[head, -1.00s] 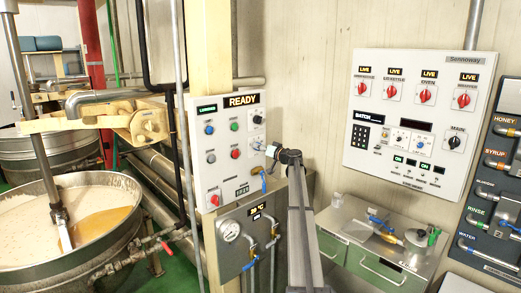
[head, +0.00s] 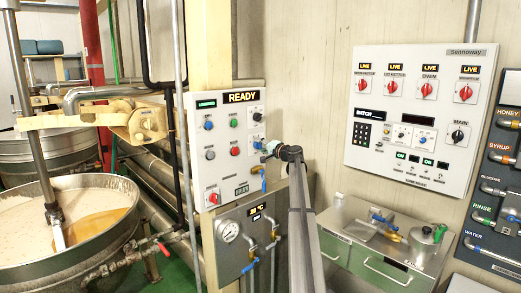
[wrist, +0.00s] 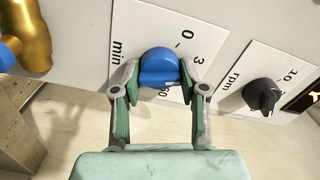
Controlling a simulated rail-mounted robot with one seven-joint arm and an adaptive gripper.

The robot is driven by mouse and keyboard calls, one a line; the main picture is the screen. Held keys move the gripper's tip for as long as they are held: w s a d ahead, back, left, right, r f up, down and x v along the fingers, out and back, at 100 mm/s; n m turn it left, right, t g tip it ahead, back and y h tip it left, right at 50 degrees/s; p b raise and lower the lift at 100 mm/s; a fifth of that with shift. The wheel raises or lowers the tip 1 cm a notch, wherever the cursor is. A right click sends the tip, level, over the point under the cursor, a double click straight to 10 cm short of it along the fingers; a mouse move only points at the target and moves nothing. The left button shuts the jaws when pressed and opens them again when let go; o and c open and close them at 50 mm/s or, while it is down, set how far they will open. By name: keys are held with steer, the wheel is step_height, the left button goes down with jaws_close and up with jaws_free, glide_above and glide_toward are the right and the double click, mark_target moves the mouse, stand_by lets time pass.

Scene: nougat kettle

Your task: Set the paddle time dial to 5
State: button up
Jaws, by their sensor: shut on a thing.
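The paddle time dial is a blue knob (wrist: 158,62) on a white plate marked "min", with 0, 3 and a partly covered larger number showing in the wrist view. My gripper (wrist: 160,80) has its two fingers on either side of the knob, closed on it. The fingers cover part of the scale, and I cannot tell which mark the knob points to.
A black rpm knob (wrist: 262,95) sits right of the dial in the wrist view. A brass fitting (wrist: 28,32) with a blue part is at the left. In the head view, a kettle (head: 75,265) stands left of the panel, and a larger switch panel (head: 385,170) hangs at the right.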

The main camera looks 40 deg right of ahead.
steer(key=m, duration=0.3)
steer(key=shift+r+m, duration=0.1)
steer(key=shift+m, duration=0.2)
steer(key=m, duration=0.4)
steer(key=shift+w+p, duration=0.1)
steer(key=shift+p, duration=0.3)
steer(key=shift+m, duration=0.3)
steer(key=o, duration=1.1)
steer(key=shift+o, duration=0.2)
steer(key=s+d, duration=0.1)
steer(key=s, duration=1.1)
steer(key=shift+d, duration=0.15)
